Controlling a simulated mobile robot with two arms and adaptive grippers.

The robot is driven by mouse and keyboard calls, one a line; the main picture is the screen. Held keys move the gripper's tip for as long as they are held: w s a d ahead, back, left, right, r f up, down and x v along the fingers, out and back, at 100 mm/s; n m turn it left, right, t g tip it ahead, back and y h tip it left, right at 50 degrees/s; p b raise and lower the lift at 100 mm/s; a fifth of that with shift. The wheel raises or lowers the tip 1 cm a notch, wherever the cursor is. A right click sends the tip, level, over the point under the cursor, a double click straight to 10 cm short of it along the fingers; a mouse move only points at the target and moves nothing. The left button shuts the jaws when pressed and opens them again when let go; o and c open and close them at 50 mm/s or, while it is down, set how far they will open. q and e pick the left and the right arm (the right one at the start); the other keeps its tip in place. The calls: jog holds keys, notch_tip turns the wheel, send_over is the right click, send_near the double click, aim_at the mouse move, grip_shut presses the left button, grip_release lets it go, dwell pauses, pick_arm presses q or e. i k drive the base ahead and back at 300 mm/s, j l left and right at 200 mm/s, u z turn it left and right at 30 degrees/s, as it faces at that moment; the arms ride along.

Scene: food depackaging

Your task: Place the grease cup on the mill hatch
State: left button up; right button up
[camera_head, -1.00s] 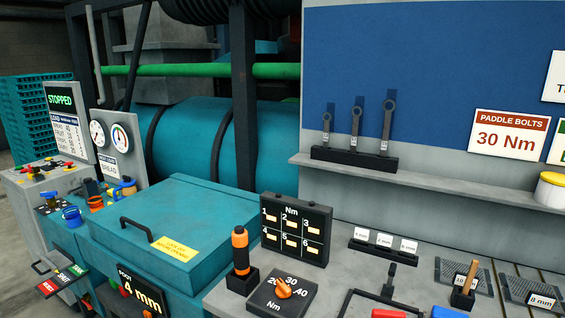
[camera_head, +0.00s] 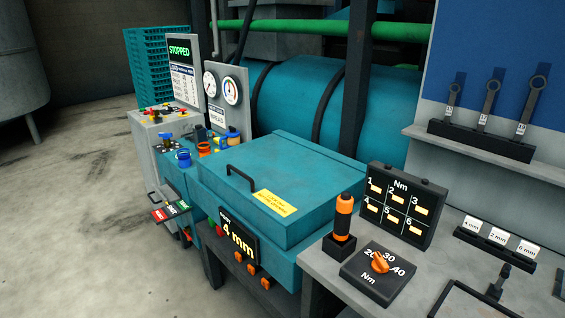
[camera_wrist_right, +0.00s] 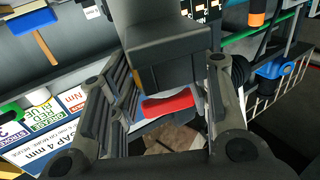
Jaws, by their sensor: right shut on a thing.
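The mill hatch, as far as I can tell, is the teal lid (camera_head: 310,172) with a black bar handle and a yellow label, closed in the middle of the head view. Its top is bare. My right gripper (camera_wrist_right: 160,75) shows only in the right wrist view, its fingers around a dark grey blocky thing (camera_wrist_right: 165,45). A red piece (camera_wrist_right: 168,104) also shows between the fingers; I cannot tell whether it is held or behind. I cannot identify the grease cup with certainty. My left gripper is in neither view.
A blue cup (camera_head: 183,159) and an orange cup (camera_head: 204,149) stand left of the lid, by the gauges (camera_head: 221,90). Right of it, a grey bench (camera_head: 335,272) carries an orange-handled driver (camera_head: 343,215), a torque dial (camera_head: 378,268) and an Nm panel (camera_head: 401,205). Open floor lies left.

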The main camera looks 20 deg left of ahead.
aim_at(298, 181)
jog(key=i+j, duration=0.15)
jog(key=j, duration=0.35)
jog(key=i+j+z, duration=0.1)
jog(key=j, duration=0.35)
jog(key=i+j+z, duration=0.1)
jog(key=j, duration=0.4)
jog(key=i+j, duration=0.25)
jog(key=j, duration=0.25)
jog(key=i+j+z, duration=0.1)
jog(key=j, duration=0.4)
jog(key=i+j, duration=0.1)
jog(key=j, duration=0.4)
jog(key=i+j+z, duration=0.1)
jog(key=j, duration=0.45)
